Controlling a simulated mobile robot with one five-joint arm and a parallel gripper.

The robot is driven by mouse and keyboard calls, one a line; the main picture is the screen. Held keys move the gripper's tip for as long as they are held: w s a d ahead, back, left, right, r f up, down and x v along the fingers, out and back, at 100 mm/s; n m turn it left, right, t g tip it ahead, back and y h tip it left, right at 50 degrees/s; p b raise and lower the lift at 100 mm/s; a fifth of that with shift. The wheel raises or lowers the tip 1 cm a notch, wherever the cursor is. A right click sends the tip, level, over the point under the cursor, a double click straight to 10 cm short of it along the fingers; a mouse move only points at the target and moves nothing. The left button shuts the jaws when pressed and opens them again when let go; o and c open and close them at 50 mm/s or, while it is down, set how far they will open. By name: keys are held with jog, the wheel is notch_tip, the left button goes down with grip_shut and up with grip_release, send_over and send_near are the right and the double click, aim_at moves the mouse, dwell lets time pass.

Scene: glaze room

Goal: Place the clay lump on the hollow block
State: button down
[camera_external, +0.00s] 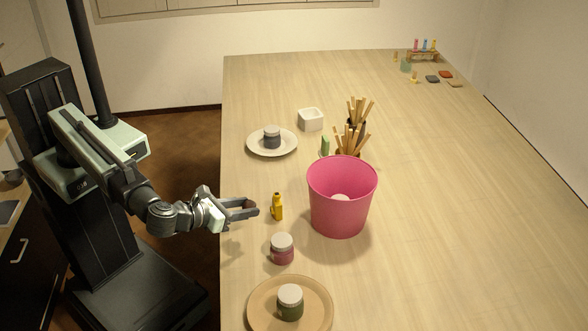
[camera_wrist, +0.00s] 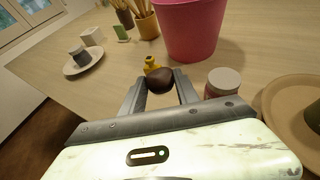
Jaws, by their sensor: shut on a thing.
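The clay lump (camera_wrist: 161,79) is a dark brown, rounded piece between the fingertips of my gripper (camera_wrist: 160,88) in the wrist view. My gripper is shut on it. In the external view my gripper (camera_external: 243,210) is held out at the left edge of the table, and the lump is mostly hidden by the fingers. The hollow block (camera_external: 311,119) is a small white square block with an opening in its top. It stands on the table behind and to the right of my gripper, apart from it. It also shows at the upper left of the wrist view (camera_wrist: 92,34).
A yellow bottle (camera_external: 277,207) stands just past my fingertips. A pink bucket (camera_external: 340,215) is to its right. A plate with a dark jar (camera_external: 272,138), a green item (camera_external: 325,146) and pots of sticks stand near the block. A pink jar (camera_external: 282,250) is nearer.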

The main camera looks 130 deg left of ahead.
jog(key=s+a+n+g, duration=0.2)
jog(key=s+a+g, duration=0.15)
jog(key=a, duration=1.15)
jog(key=s+a+r+n+g+p, duration=0.1)
jog(key=s+a+n+g, duration=0.5)
jog(key=s+a, duration=2.15)
jog(key=h+b, duration=0.1)
send_over(310, 115)
jog(key=shift+s+f+t, duration=0.1)
jog(key=shift+f+t, duration=0.15)
jog(key=shift+f, duration=0.35)
notch_tip(310, 115, down, 4)
jog(key=b, duration=0.4)
jog(key=shift+r, duration=0.2)
jog(key=shift+f, duration=0.2)
jog(key=c, duration=0.9)
grip_release()
